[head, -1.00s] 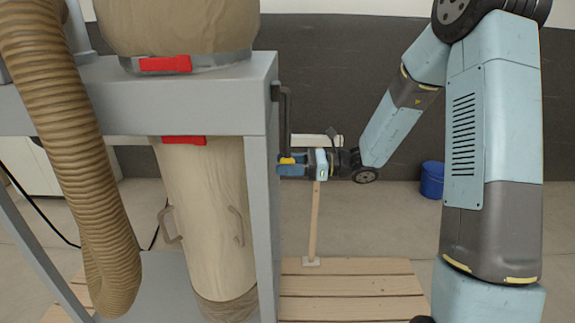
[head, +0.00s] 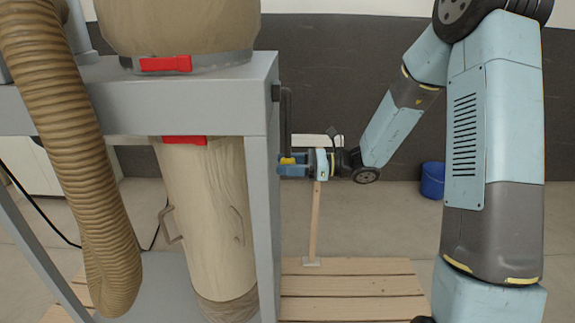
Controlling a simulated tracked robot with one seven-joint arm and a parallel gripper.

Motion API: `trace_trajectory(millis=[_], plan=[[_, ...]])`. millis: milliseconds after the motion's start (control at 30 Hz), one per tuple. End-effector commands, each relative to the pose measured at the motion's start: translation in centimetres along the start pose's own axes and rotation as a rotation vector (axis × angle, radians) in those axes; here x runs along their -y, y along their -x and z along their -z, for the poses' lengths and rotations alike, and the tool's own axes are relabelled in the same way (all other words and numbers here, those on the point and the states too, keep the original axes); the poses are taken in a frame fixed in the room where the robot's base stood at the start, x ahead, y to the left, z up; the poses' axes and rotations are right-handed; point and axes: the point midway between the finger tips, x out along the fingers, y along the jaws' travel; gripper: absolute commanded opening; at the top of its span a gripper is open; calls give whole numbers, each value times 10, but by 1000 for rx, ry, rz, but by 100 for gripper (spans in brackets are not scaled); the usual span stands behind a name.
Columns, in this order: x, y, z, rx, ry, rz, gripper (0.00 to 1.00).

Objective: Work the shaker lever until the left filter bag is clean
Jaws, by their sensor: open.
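The shaker lever (head: 287,122) is a dark bar hanging on the right side of the grey frame (head: 262,100). My gripper (head: 285,167) is at the lever's lower end, its blue jaws open around or beside it; a yellow piece shows there. I cannot tell whether the jaws touch the lever. A tan cloth bag (head: 175,25), cut off by the top edge, is clamped above the frame. A second tan bag (head: 203,220) with side handles hangs below it. No other filter bag is in view, and I cannot judge how clean the cloth is.
A ribbed brown hose (head: 75,160) hangs at the left. Red latches (head: 166,64) hold the bags' bands. A wooden post (head: 314,220) stands under my gripper on a slatted pallet (head: 350,290). A blue bucket (head: 432,180) is on the floor behind my arm.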

Motion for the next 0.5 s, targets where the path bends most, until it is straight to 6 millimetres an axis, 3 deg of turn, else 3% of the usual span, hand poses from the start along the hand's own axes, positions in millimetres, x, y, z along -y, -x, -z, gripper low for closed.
trace_trajectory(millis=[500], plan=[[-52,0,-18,0,0,0,53]])
